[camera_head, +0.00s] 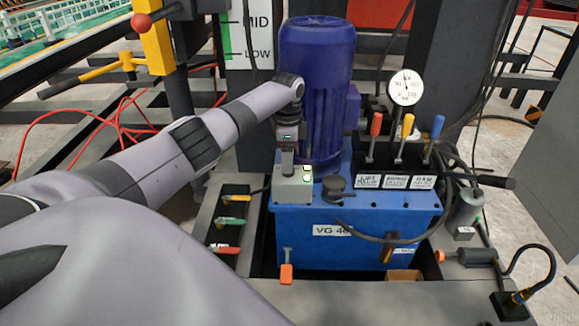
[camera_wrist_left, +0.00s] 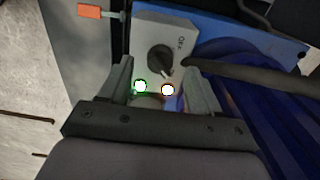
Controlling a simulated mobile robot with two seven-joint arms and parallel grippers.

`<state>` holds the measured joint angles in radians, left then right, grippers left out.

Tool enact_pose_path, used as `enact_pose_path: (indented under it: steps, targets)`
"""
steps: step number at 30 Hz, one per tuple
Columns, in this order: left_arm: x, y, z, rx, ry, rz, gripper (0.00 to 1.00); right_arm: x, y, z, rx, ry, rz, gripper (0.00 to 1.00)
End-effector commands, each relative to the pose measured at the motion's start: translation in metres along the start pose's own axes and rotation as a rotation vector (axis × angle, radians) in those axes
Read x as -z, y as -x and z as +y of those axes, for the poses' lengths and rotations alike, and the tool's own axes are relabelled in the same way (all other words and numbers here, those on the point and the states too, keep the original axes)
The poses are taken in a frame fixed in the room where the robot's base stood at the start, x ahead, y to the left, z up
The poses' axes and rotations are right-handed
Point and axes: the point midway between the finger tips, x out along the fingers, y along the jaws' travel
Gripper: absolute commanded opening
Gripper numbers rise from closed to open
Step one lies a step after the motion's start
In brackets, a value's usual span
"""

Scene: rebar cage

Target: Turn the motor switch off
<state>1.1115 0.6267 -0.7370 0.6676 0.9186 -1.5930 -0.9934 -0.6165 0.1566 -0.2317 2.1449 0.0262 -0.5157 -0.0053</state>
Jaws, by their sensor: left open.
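The motor switch box (camera_head: 293,187) is a small grey box on the near left top of the blue power unit, below the purple motor. In the left wrist view the box (camera_wrist_left: 178,35) carries a round dark knob (camera_wrist_left: 160,58) with a pointer slanting to lower right. My left gripper (camera_head: 288,168) reaches down over the box and hides the knob in the head view. In the left wrist view its open fingers (camera_wrist_left: 160,76) stand either side of the lamps, near the knob. Whether they touch is unclear.
The purple motor (camera_head: 316,85) stands close behind the gripper. Red, yellow and blue levers (camera_head: 405,128) and a round gauge (camera_head: 405,87) are to the right. A dark hose (camera_wrist_left: 240,70) passes beside the right finger. Colored valve handles (camera_head: 230,222) lie left of the unit.

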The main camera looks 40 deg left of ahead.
Motion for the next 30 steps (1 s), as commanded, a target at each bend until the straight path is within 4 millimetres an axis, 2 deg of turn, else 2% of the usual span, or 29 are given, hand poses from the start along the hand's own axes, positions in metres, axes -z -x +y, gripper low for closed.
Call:
enact_pose_path:
  steps: [1, 6, 15, 16, 21, 30]
  targets:
    - [0.000, -0.011, 0.001, -0.001, 0.000, -0.001, 0.63, -0.001, -0.002, -0.003, 0.006, 0.002, 0.007, 0.51]
    - [0.001, -0.026, 0.000, 0.000, -0.001, 0.001, 0.63, 0.007, -0.002, -0.010, 0.020, 0.005, 0.028, 0.51]
    - [0.001, -0.028, 0.000, 0.001, -0.002, 0.001, 0.63, 0.015, -0.002, -0.009, 0.019, 0.009, 0.044, 0.51]
    - [0.001, -0.028, 0.000, 0.001, -0.002, 0.001, 0.60, 0.015, -0.002, -0.009, 0.019, 0.009, 0.045, 0.51]
    - [0.001, -0.028, 0.000, 0.001, -0.001, 0.001, 0.07, 0.016, -0.002, -0.009, 0.018, 0.009, 0.046, 0.51]
    - [0.001, -0.027, 0.001, -0.001, 0.024, 0.001, 0.07, 0.015, -0.002, -0.007, 0.015, 0.007, 0.038, 0.51]
